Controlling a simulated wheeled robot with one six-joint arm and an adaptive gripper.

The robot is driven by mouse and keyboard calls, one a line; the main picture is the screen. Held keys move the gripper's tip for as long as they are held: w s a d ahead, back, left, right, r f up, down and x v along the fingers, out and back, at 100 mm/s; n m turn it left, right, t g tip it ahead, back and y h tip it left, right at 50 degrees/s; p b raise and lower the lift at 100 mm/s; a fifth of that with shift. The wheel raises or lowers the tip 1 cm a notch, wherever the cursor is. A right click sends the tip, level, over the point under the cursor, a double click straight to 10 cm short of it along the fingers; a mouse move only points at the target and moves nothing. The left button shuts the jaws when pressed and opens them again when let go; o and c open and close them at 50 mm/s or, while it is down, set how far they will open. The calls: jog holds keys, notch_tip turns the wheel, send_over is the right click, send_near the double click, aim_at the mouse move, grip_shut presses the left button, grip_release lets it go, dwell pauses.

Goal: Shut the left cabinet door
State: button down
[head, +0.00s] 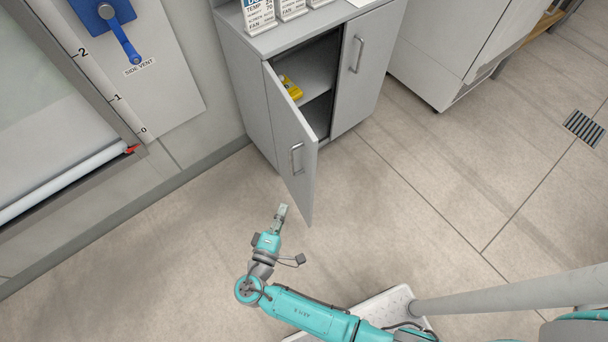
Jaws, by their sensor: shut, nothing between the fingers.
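The left cabinet door (288,146) stands partly open, swung out from the grey cabinet (243,94) toward me. My gripper (282,209) is shut and empty. It is in front of the cabinet, just left of the door's free edge, and appears apart from it. How high it is against the door is hard to tell.
The right cabinet door (364,67) is shut. Small printed signs (267,15) stand on the cabinet top. A wall panel with a blue crank (120,38) is at the left. Another grey cabinet (446,52) stands at the right. Open tiled floor (420,200) lies in front.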

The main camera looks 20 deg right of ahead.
send_near(308, 166)
jog(key=w, duration=0.4)
jog(key=d, duration=0.3)
jog(key=shift+w, duration=0.35)
jog(key=shift+d, duration=0.45)
jog(key=shift+d, duration=0.15)
